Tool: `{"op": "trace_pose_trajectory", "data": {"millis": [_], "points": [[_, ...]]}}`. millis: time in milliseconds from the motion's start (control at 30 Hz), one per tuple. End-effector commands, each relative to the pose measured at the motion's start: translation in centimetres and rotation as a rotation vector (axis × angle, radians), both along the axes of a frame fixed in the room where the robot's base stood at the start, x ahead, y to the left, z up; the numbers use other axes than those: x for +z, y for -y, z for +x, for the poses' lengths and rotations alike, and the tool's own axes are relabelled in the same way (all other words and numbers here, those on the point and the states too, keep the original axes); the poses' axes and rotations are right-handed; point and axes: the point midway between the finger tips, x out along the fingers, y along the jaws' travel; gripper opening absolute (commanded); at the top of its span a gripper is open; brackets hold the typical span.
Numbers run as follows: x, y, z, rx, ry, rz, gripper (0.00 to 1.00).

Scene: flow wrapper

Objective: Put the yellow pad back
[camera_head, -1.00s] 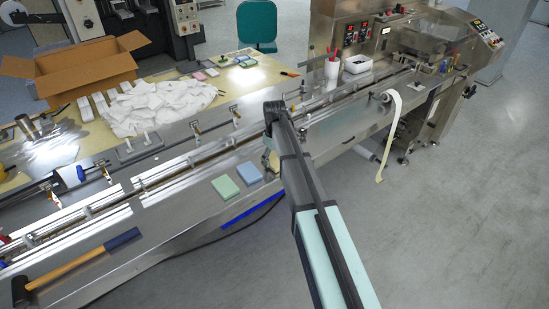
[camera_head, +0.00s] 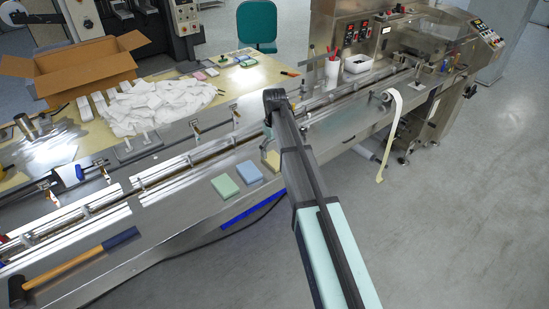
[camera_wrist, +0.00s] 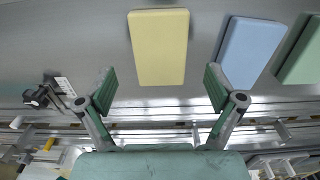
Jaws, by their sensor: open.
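The yellow pad (camera_head: 271,160) lies flat on the machine's metal ledge, in line with a blue pad (camera_head: 248,172) and a green pad (camera_head: 223,187). My arm hides part of its right side in the head view. In the wrist view the whole yellow pad (camera_wrist: 158,46) shows, with the blue pad (camera_wrist: 251,52) and the green pad (camera_wrist: 302,55) to its right. My gripper (camera_wrist: 159,80) is open and empty. Its two fingers stand apart, left and right of the yellow pad's near end, and do not appear to touch it. The fingers are hidden in the head view.
A hammer (camera_head: 75,264) lies on the ledge at the left. The conveyor rails (camera_head: 180,163) run behind the pads. A cardboard box (camera_head: 80,70) and a white heap (camera_head: 155,105) are on the table beyond. The ledge between hammer and green pad is clear.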

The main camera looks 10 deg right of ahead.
Motion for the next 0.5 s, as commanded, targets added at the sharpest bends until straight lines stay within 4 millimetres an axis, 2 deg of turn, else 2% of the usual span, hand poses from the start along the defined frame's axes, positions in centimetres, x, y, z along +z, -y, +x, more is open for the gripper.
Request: {"op": "trace_pose_trajectory", "data": {"millis": [300, 500], "points": [[5.5, 0.0, 0.1, 0.0, 0.002, 0.0, 0.93], [7.6, 0.0, 0.1, 0.0, 0.0, 0.0, 0.93]]}}
